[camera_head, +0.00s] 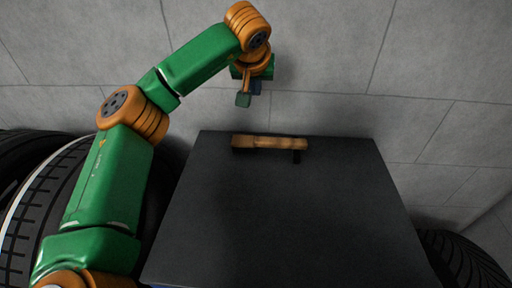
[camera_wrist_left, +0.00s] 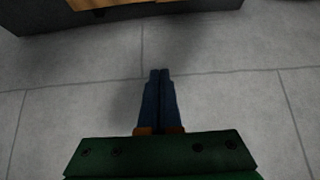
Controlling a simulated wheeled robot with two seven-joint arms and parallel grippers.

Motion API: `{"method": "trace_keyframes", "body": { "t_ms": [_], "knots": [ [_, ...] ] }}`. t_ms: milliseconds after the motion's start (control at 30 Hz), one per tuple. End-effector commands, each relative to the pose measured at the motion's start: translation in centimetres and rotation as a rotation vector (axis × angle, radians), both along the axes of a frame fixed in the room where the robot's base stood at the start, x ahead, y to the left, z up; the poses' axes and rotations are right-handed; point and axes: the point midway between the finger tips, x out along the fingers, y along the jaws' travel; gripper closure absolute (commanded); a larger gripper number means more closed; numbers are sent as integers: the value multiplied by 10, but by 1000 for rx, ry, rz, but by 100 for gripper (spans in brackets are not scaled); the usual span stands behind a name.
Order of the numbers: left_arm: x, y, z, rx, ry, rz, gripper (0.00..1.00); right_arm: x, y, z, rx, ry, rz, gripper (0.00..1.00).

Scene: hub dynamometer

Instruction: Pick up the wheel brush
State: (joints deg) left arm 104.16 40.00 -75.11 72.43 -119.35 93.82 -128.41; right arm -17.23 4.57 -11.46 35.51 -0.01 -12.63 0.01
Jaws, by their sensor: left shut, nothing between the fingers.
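The wheel brush (camera_head: 270,142) has a wooden handle and lies near the far edge of the dark table top (camera_head: 290,210) in the head view. A small dark part shows beneath its right end. Part of the wooden handle also shows at the top edge of the left wrist view (camera_wrist_left: 100,3). My left gripper (camera_head: 249,93) is beyond the table's far edge, over the floor, apart from the brush. In the left wrist view its blue fingers (camera_wrist_left: 159,75) are shut together with nothing between them. My right gripper is in neither view.
Black tyres (camera_head: 38,205) stand left of the table, behind my left arm. Another tyre (camera_head: 462,258) stands at the lower right. The grey tiled floor (camera_head: 330,60) beyond the table is clear. The table top is bare apart from the brush.

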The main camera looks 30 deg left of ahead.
Motion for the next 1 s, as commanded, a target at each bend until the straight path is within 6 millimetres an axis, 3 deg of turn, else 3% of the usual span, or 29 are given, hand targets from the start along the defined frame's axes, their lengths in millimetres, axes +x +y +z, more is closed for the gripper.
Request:
{"method": "trace_keyframes", "body": {
  "t_ms": [33,100,233,433,900,1000],
  "knots": [
    [0,0,-30,0,0,0,100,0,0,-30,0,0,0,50],
    [0,0,-51,0,0,0,100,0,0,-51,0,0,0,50],
    [0,0,-71,0,0,0,100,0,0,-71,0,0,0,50],
    [9,4,-79,-2,2,2,100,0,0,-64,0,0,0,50],
    [57,27,-146,0,3,2,100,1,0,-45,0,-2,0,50],
    [47,22,-146,0,0,-4,100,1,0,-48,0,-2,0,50]
  ]
}}
